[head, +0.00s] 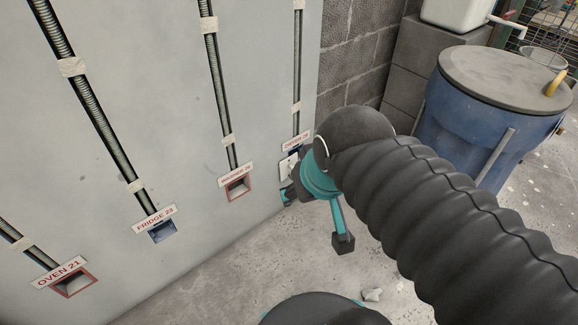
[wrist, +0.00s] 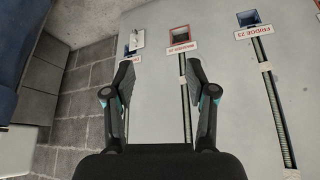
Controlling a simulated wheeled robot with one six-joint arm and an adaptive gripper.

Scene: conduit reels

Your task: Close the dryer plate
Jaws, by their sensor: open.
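The dryer plate is a small white plate with a raised knob on the wall. It shows in the wrist view (wrist: 138,38) at top centre, and partly in the head view (head: 288,165) behind my gripper. It sits beside a blue-edged box opening (wrist: 127,51), part of which shows uncovered. The dryer label (head: 296,141) is just above it. My gripper (head: 315,218) is open and empty, in front of the wall near the plate. In the wrist view its two fingers (wrist: 160,76) are spread, apart from the plate, which lies beyond the left finger.
Other labelled wall boxes stand to the left: a red-edged one (head: 237,187), Fridge 23 (head: 162,231) and Oven 21 (head: 74,283). Ribbed conduits run up from them. A blue barrel (head: 460,125) stands at right. A stone chip (head: 372,294) lies on the otherwise clear floor.

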